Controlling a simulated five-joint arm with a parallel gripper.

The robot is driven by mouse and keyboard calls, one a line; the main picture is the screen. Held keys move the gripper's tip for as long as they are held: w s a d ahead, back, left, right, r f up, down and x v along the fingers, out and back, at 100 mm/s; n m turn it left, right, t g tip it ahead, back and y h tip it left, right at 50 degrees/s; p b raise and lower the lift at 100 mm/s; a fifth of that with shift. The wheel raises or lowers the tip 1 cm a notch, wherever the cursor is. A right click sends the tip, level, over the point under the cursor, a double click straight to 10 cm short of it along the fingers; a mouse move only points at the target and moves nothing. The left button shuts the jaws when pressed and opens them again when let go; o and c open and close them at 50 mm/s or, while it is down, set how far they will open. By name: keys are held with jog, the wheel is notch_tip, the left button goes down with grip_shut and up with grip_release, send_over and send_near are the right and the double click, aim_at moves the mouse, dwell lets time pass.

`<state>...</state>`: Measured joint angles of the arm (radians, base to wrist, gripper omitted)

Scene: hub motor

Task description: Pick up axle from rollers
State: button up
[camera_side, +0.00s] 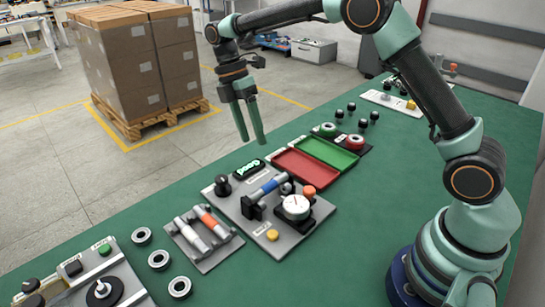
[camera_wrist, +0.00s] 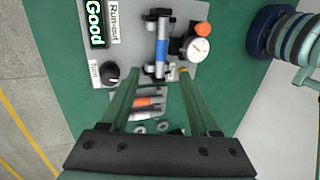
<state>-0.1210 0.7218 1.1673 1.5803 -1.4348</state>
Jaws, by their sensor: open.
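A silver axle with a blue band (camera_side: 268,187) lies across the black roller supports of the grey runout station. It also shows in the wrist view (camera_wrist: 161,46), lengthwise beyond my fingertips. My gripper (camera_side: 253,140) is open and empty, its fingers pointing down, above the table and apart from the axle. In the wrist view my gripper (camera_wrist: 158,82) has its two green fingers spread. The dial gauge (camera_wrist: 200,49) stands beside the axle; it also shows in the side view (camera_side: 296,206). The display (camera_wrist: 96,22) reads "Good".
A grey rack (camera_side: 203,252) holds two more axles, one with an orange band. Red (camera_side: 304,169) and green (camera_side: 326,153) trays lie beyond the station. A black knob (camera_side: 222,185) stands on the station plate. Several bearing rings (camera_side: 158,260) lie at the front.

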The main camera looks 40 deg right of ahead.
send_over(267, 184)
jog(key=w, duration=0.3)
notch_tip(267, 184, down, 7)
jog(key=shift+s+x, duration=0.2)
jog(key=shift+x, duration=1.1)
jog(key=shift+s+x, duration=0.2)
jog(key=shift+x, duration=1.15)
jog(key=shift+r, duration=0.15)
grip_shut()
